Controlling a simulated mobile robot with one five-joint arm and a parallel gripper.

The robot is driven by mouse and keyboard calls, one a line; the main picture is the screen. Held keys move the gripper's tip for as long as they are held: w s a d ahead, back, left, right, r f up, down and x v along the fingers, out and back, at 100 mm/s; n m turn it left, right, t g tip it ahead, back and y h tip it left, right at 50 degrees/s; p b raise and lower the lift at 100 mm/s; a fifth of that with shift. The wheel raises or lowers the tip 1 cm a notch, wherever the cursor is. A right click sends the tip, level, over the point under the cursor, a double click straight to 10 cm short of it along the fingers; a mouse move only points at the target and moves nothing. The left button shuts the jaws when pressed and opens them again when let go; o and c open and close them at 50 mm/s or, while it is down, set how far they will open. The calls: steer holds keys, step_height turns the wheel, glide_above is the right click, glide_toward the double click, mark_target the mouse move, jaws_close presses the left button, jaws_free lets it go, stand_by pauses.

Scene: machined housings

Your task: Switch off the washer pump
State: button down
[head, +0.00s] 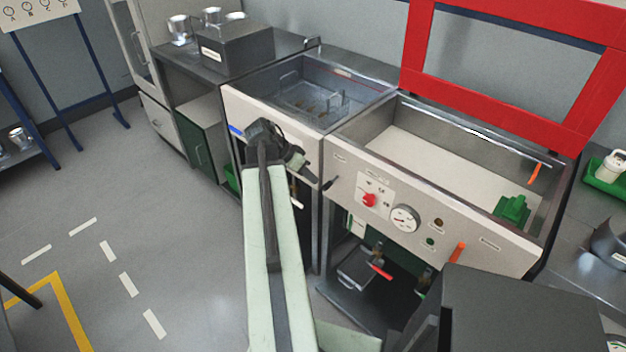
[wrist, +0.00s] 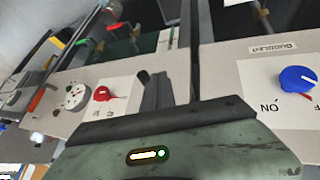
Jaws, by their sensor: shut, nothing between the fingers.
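A red knob (head: 369,200) sits on a pale square plate on the front panel of the right-hand basin unit (head: 345,160). It also shows in the wrist view (wrist: 101,94), left of my fingers. The small marks around it are too blurred to read, so its setting is unclear. My gripper (head: 328,184) is shut and empty, left of the red knob and apart from it. In the wrist view its fingers (wrist: 154,92) are together. A blue knob (wrist: 298,78) with a red mark shows on another panel at the right. I cannot tell by label which knob is the washer pump's.
A round white gauge (head: 404,218) and small lamps sit right of the red knob. An orange lever (head: 459,252) stands out from the panel. A green block (head: 512,209) is in the right basin. The left basin (head: 350,82) adjoins. Floor at the left is mostly clear.

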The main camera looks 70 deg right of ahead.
steer(key=w+a+r+p, duration=0.5)
steer(key=w+r+p, duration=0.1)
steer(key=w+r, duration=0.1)
steer(key=shift+w, duration=0.2)
steer(key=w+a+f+n+t+h, duration=0.1)
steer(key=w+a+n+t, duration=0.5)
steer(key=w+a, duration=1.85)
steer(key=w+a+f+n+y, duration=0.1)
steer(key=w+a+n+y, duration=0.1)
steer(key=a+n, duration=0.7)
steer(key=w+a+f+n+y+p, duration=0.1)
steer(key=a+n, duration=0.7)
steer(key=a, duration=1.1)
steer(key=shift+w+a+f+n+y, duration=0.2)
steer(key=shift+w+n+y, duration=0.25)
steer(key=shift+y, duration=0.55)
